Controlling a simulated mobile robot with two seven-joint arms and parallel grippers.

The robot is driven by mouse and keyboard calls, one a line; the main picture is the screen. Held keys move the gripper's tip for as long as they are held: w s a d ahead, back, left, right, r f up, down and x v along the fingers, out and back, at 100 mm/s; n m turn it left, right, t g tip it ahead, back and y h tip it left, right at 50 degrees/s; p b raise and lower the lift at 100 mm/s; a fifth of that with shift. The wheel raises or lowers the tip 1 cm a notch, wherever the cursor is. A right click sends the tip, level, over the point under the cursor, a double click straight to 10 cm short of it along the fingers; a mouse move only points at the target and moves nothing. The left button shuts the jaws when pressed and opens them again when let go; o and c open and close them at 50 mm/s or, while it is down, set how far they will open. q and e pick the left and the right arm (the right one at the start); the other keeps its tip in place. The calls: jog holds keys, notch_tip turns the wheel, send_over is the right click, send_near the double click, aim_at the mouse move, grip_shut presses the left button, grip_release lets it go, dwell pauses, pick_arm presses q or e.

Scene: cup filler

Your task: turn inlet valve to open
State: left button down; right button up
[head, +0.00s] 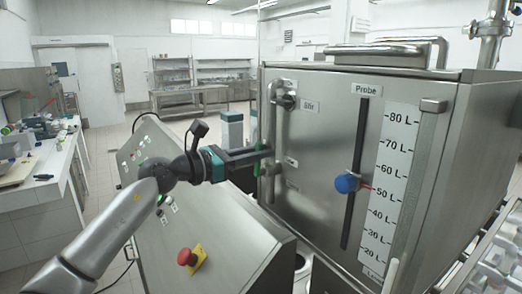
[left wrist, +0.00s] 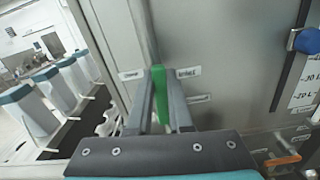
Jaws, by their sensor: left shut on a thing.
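The inlet valve's green handle (head: 257,160) is on the left part of the machine's steel front, by a vertical pipe. My left gripper (head: 266,153) reaches it from the left and is shut on the handle. In the left wrist view the green handle (left wrist: 157,88) stands upright between the two fingers (left wrist: 166,80), with its upper part showing above them. Small labels (left wrist: 187,72) sit on the panel beside the fingers; I cannot read them clearly. My right gripper is not in view.
A sloped control console (head: 225,240) with a red emergency button (head: 187,257) lies below my left arm. A blue probe knob (head: 346,183) and a litre scale (head: 392,165) are on the machine front. A black knob (head: 287,101) sits above the handle.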

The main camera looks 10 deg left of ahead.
pick_arm(q)
jog(key=shift+w+a+n, duration=0.2)
jog(key=shift+w+n, duration=0.05)
jog(key=shift+n, duration=0.45)
jog(key=c, duration=0.8)
grip_release()
jog(key=shift+a, duration=0.1)
jog(key=b+v, duration=0.5)
jog(key=v, duration=1)
jog(key=shift+s+b, duration=0.1)
jog(key=shift+b, duration=0.3)
